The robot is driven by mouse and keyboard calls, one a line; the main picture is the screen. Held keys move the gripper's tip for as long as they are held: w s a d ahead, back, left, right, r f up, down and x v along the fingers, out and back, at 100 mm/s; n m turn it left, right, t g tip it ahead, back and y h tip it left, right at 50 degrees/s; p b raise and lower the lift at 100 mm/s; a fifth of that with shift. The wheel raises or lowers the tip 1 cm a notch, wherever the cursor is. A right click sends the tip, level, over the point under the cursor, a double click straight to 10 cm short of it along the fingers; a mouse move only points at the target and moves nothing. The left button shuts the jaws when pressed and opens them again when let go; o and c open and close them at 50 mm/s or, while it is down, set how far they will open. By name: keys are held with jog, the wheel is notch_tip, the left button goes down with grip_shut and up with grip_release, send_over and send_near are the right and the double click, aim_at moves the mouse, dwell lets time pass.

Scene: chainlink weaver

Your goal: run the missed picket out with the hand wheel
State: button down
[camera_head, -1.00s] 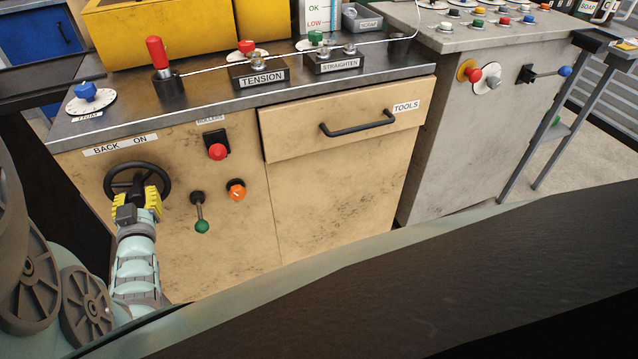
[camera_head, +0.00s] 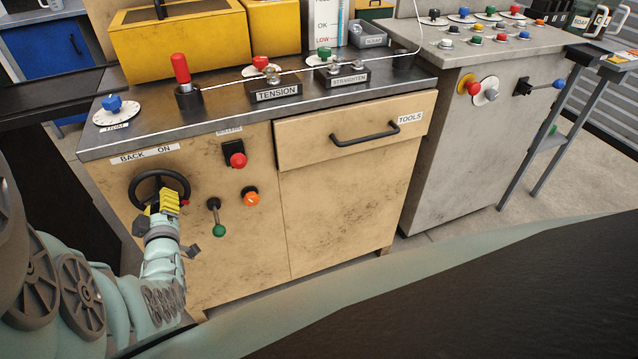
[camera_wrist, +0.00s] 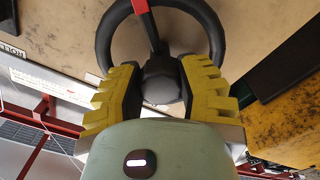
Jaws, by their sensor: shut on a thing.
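The black hand wheel (camera_head: 143,183) is on the tan cabinet's front, under the label "BACK ON" (camera_head: 145,155). My gripper (camera_head: 166,203) is at its centre, with yellow fingers. In the wrist view the wheel (camera_wrist: 106,42) has a red-marked spoke (camera_wrist: 144,18), and the fingers of my gripper (camera_wrist: 160,80) close on both sides of its dark hub (camera_wrist: 160,72). A bit of red shows at the wheel's lower right in the head view. A thin white wire (camera_head: 222,83) runs along the bench top through the tension and straighten blocks. I cannot make out a picket.
Right of the wheel are a green-knobbed lever (camera_head: 217,215), an orange knob (camera_head: 251,197) and a red button (camera_head: 238,160). A drawer (camera_head: 350,131) marked "TOOLS" is shut. A grey control cabinet (camera_head: 450,140) stands further right.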

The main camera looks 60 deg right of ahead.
jog(key=shift+f+n, duration=0.2)
jog(key=shift+n, duration=1.1)
jog(key=shift+a+n, duration=0.1)
jog(key=shift+n, duration=0.5)
jog(key=shift+s, duration=0.15)
jog(key=shift+n, duration=0.3)
jog(key=shift+n, duration=0.8)
